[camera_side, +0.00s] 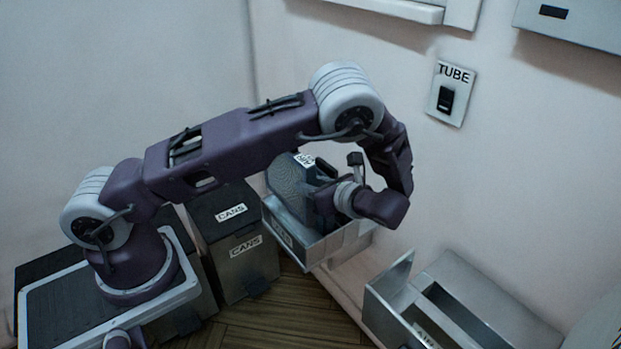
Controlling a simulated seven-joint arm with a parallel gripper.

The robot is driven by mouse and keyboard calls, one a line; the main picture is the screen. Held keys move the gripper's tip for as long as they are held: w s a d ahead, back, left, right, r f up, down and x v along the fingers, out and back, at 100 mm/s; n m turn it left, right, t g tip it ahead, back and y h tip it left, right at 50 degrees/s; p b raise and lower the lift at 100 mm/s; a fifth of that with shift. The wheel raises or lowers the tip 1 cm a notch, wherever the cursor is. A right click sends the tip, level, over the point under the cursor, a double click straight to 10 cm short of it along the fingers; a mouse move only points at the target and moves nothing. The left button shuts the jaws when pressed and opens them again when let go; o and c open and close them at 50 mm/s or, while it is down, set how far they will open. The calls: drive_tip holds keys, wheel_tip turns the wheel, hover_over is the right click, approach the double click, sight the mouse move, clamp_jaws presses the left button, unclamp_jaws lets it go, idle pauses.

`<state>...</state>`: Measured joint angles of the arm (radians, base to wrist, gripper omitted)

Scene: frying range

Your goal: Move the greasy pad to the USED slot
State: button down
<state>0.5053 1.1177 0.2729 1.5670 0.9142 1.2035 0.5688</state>
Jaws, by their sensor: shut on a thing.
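A dark grey, fine-textured pad (287,180) with a small white label on its top edge stands upright in a metal open-top box (342,244) near the middle of the view. My gripper (322,188) is shut on the pad at its right side. Its fingers are partly hidden by the pad and my wrist. The pad's lower part is hidden by the box wall. A second metal box (470,272) with slots stands at the lower right, with a partly cut-off label on its front. No USED lettering is legible.
A switch plate marked TUBE (452,94) is on the back wall. A raised metal flap (392,273) stands at the second box's left end. A gap separates the two boxes.

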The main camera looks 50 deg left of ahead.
drive_tip(key=shift+f, duration=6.55)
drive_tip(key=c, duration=1.1)
unclamp_jaws()
drive_tip(key=shift+o, duration=0.2)
wheel_tip(320, 180, up, 10)
wheel_tip(320, 180, up, 10)
drive_tip(key=r+n+g+h, duration=0.1)
drive_tip(key=n+h, duration=0.4)
drive_tip(key=n, duration=0.1)
hover_over(312, 225)
drive_tip(key=s+d, duration=0.2)
drive_tip(key=s, duration=0.3)
drive_tip(key=s+d+r+n+t+h, duration=0.3)
drive_tip(key=s+r+n, duration=0.3)
drive_tip(key=s, duration=0.3)
drive_tip(key=s+d+r+n+t+h, duration=0.3)
drive_tip(key=s+d+r+n+h, duration=0.2)
drive_tip(key=s+r, duration=0.3)
drive_tip(key=shift+s+d+r+n+t, duration=0.2)
drive_tip(key=shift+s+r+n+t, duration=0.25)
drive_tip(key=shift+s, duration=0.45)
